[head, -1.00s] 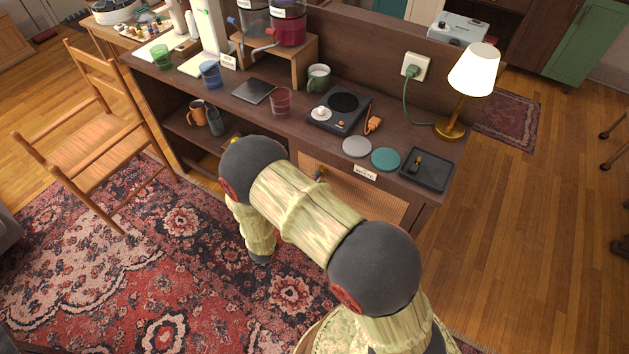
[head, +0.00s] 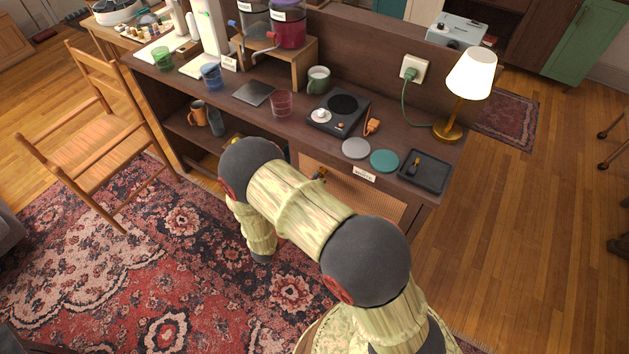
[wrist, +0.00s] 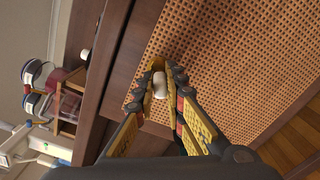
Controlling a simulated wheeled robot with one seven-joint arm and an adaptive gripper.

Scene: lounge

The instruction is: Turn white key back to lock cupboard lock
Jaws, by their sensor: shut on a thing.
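The white key (wrist: 160,86) shows in the wrist view as a small rounded white piece between my fingertips. My gripper (wrist: 162,84) is shut on it, in front of the cupboard door. The cupboard door (wrist: 220,50) has a woven cane panel in a dark wood frame, and it also shows in the head view (head: 380,205). The key's shaft and the lock face are hidden behind the fingers, so I cannot tell the key's angle. In the head view my arm covers part of the cupboard front.
A label (head: 364,174) is on the counter edge above the door. The counter holds a black tray (head: 437,182), a teal disc (head: 384,161), a grey disc (head: 356,148) and a lamp (head: 471,75). A wooden chair (head: 100,140) stands to the left on the rug.

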